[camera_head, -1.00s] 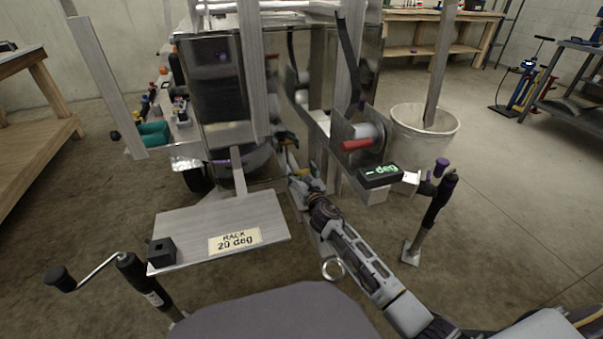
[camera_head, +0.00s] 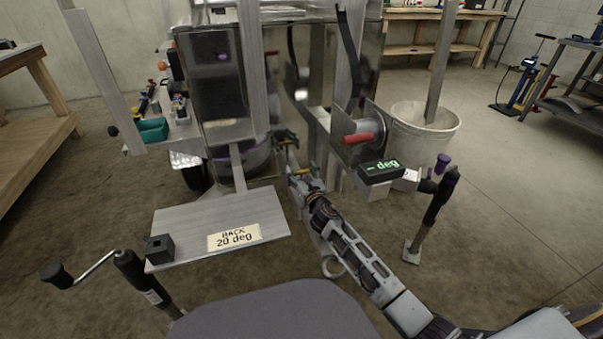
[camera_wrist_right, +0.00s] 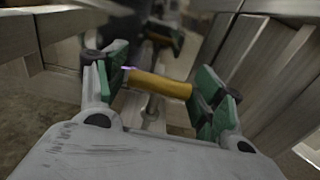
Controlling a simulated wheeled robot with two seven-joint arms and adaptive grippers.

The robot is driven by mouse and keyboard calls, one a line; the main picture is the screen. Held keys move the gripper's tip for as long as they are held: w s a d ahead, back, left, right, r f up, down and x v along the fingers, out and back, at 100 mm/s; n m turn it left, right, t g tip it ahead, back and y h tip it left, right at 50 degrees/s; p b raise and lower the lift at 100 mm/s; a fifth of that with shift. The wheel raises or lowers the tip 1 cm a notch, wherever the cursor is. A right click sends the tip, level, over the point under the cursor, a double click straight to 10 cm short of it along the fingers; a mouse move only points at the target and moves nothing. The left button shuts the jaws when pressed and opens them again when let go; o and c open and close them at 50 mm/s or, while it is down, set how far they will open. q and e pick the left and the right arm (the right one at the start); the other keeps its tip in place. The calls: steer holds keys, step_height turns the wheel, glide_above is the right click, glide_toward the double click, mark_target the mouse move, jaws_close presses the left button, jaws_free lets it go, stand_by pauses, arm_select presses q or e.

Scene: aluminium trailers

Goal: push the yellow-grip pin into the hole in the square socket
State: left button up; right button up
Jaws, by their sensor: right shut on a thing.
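The yellow grip of the pin (camera_wrist_right: 158,83) lies crosswise between the green-padded fingers of my right gripper (camera_wrist_right: 160,88) in the right wrist view. The gripper is shut on this grip. A short metal shank shows below the grip's middle. In the head view my right gripper (camera_head: 299,172) is low beside the trailer frame, with a small bit of yellow at its fingers. I cannot clearly make out the square socket or its hole, nor how far the shank is in anything. My left gripper is not in view.
Metal beams (camera_wrist_right: 270,55) stand close on the right of the gripper. A sloped metal plate (camera_head: 180,220) with a black block (camera_head: 159,248) lies left of my right arm. A black display box (camera_head: 380,171), a red handle (camera_head: 358,138) and a white bucket (camera_head: 423,130) are to the right.

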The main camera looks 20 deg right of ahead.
steer(key=shift+f+b, duration=0.4)
steer(key=shift+f, duration=0.05)
steer(key=shift+r+p, duration=1.3)
steer(key=shift+p, duration=0.1)
stand_by(2.2)
steer(key=shift+f+b, duration=0.95)
steer(key=shift+f, duration=0.4)
stand_by(0.8)
steer(key=o, duration=1)
steer(key=shift+o, duration=0.6)
steer(key=shift+s+f, duration=0.15)
steer(key=shift+s, duration=0.1)
